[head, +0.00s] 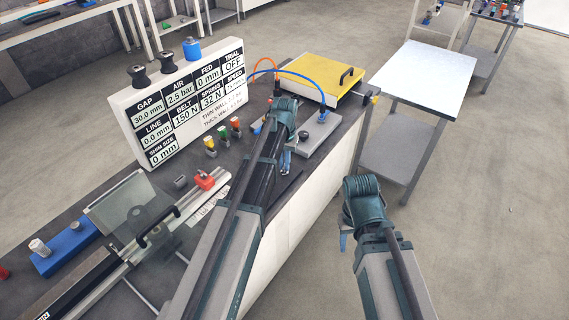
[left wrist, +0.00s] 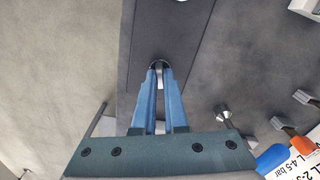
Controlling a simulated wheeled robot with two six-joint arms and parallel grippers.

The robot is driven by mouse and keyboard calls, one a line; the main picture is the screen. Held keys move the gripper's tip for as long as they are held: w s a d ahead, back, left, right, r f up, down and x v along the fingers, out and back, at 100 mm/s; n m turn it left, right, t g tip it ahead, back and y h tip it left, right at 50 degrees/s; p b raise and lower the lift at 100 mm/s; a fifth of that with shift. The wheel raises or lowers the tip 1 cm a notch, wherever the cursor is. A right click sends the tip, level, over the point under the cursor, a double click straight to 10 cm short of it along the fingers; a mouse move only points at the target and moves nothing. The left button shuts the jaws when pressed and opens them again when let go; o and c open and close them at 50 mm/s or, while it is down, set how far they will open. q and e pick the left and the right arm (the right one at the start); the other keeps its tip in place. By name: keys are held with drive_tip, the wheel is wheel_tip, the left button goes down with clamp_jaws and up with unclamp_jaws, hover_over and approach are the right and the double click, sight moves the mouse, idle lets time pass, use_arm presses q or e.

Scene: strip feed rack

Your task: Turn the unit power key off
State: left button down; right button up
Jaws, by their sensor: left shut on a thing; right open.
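My left gripper (head: 287,162) points down at the front edge of the dark bench in the head view. In the left wrist view its blue fingers (left wrist: 160,75) are shut on a small key-like part with a dark round top (left wrist: 159,65), at a dark panel (left wrist: 170,30). Most of this part is hidden between the fingers, so I cannot tell which way it is turned. In the head view the arm and gripper hide it. My right gripper (head: 345,240) hangs open and empty over the floor to the right of the bench.
A white readout board (head: 185,100) stands on the bench. A yellow-topped unit (head: 315,78) with a black handle and a grey block (head: 318,130) with a black knob are near the left gripper. Colored buttons (head: 222,132) lie left of my arm. A white-topped table (head: 425,78) stands right.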

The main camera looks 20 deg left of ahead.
use_arm(q)
drive_tip(key=shift+m, duration=1.7)
drive_tip(key=c, duration=1)
unclamp_jaws()
drive_tip(key=shift+o, duration=0.2)
wheel_tip(320, 180, up, 14)
drive_tip(key=p, duration=1.3)
drive_tip(key=shift+p, duration=0.4)
drive_tip(key=shift+f, duration=0.15)
